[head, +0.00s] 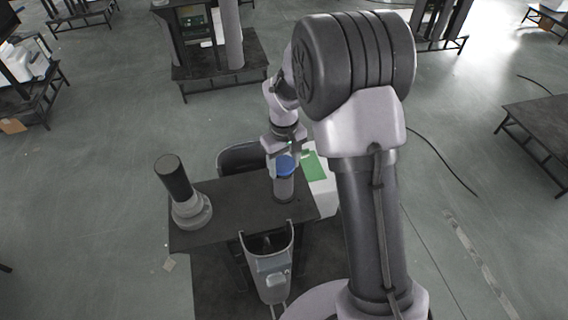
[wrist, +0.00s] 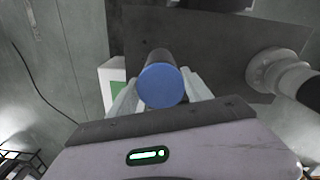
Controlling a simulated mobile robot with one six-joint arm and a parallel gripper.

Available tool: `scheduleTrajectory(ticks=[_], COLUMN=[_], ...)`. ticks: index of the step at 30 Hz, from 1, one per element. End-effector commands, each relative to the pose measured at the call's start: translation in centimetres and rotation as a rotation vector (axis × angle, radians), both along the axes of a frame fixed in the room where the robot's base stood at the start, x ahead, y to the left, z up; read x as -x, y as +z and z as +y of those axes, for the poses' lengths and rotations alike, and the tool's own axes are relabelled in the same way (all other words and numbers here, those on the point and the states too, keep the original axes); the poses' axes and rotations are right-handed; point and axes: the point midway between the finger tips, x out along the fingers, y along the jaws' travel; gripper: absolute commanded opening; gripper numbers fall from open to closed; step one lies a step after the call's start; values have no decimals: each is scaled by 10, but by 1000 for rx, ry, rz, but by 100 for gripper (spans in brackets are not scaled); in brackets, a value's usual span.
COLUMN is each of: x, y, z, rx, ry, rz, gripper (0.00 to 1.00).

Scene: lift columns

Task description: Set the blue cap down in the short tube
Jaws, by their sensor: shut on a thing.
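My gripper (head: 284,157) is shut on the blue cap (head: 285,165), pointing down over the right part of the dark table (head: 236,207). The cap also shows in the wrist view (wrist: 161,84) between my two pale fingers. The short tube (head: 284,187), dark grey, stands upright on the table directly below the cap. In the wrist view the short tube (wrist: 157,56) shows just behind the cap, which hides its opening. I cannot tell whether the cap touches the tube's rim or is a little above it.
A dark column on a stepped grey base (head: 190,208) stands at the table's left. A grey bin (head: 270,268) is at the near edge. A white box with a green face (head: 316,168) is beyond the right edge. The table's middle is clear.

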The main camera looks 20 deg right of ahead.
Motion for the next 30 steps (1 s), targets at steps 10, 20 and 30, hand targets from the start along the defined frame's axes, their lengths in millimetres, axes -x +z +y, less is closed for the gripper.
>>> scheduleTrajectory(ticks=[10, 20, 30], x=[0, 0, 0], y=[-3, -3, 1], z=[0, 0, 0], rx=[0, 0, 0], ry=[0, 0, 0], rz=[0, 0, 0], gripper=[18, 83, 83])
